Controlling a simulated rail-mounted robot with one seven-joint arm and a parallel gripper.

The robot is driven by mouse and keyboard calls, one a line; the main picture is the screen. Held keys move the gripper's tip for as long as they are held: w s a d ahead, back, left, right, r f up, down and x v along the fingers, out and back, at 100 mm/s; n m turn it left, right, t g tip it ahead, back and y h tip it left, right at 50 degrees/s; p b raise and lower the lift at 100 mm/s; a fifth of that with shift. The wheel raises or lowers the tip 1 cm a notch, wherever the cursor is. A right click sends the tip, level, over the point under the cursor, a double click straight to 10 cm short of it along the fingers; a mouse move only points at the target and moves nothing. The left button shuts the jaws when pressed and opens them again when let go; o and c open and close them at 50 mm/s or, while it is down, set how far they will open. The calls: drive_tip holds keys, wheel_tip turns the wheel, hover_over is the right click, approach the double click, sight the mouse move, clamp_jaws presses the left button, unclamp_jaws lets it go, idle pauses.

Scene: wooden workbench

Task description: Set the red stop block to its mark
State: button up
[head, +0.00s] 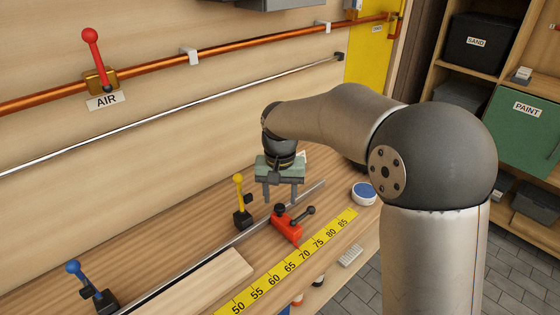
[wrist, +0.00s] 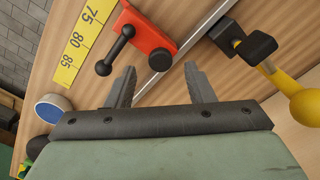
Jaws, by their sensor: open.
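The red stop block (head: 287,226) sits on the metal rail (head: 312,190) along the bench. It has a black knob on top and a black ball-ended lever; it also shows in the wrist view (wrist: 148,38). Its front tip points at the yellow scale (head: 290,262), near 70. The scale reads from 50 to 85 in the head view; no separate mark can be made out. My gripper (head: 280,202) is open and empty, pointing down over the rail just beyond the block. In the wrist view both fingers (wrist: 160,75) are apart from the block.
A yellow-handled clamp (head: 241,205) and a blue-handled one (head: 92,287) stand behind the rail. A wooden board (head: 200,283) lies along the rail, left of the block. A blue-and-white round tin (head: 364,193) stands right of the rail's far end. A red-handled AIR valve (head: 95,65) is on the wall pipe.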

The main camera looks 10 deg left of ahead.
wheel_tip(320, 180, up, 15)
drive_tip(key=p, duration=0.1)
drive_tip(key=shift+f, duration=0.2)
